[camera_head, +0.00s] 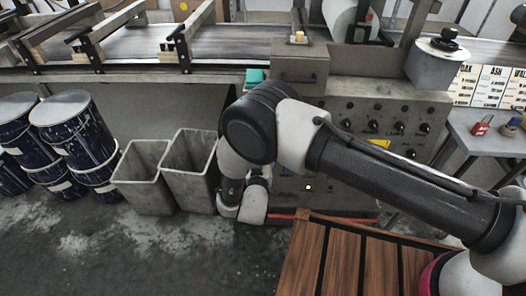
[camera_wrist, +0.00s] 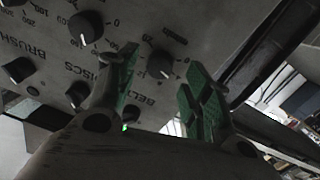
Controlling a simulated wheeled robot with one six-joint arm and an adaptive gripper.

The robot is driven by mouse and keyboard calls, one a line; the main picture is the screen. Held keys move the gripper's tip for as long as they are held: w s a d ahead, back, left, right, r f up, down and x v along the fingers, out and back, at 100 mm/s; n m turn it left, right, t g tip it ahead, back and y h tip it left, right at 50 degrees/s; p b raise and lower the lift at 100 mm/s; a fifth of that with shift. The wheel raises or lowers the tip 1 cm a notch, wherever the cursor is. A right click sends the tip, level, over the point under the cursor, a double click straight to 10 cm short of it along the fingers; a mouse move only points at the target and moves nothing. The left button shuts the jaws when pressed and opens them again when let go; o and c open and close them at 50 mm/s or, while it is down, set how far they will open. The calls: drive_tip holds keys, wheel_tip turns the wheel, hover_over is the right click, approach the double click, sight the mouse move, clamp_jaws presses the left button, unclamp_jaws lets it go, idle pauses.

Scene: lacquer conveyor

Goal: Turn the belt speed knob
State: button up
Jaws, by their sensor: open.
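The control panel shows in the wrist view (camera_wrist: 55,52) and below the conveyor in the head view (camera_head: 345,115). The wrist view has several black knobs beside the words BRUSH, DISCS and BELT. One black knob (camera_wrist: 160,65) near BELT appears between the fingertips of my gripper (camera_wrist: 162,60). Contact cannot be told. The head view hides my fingers behind my arm.
The conveyor (camera_head: 225,45) runs above the panel. Two grey bins (camera_head: 145,190) and several dark drums (camera_head: 75,135) stand to the left on the floor. A wooden slatted surface (camera_head: 320,265) is at the front, and a side table (camera_head: 490,140) stands at right.

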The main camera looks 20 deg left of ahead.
drive_tip(key=v, duration=1)
drive_tip(key=shift+s, duration=0.15)
drive_tip(key=shift+d+f, duration=0.1)
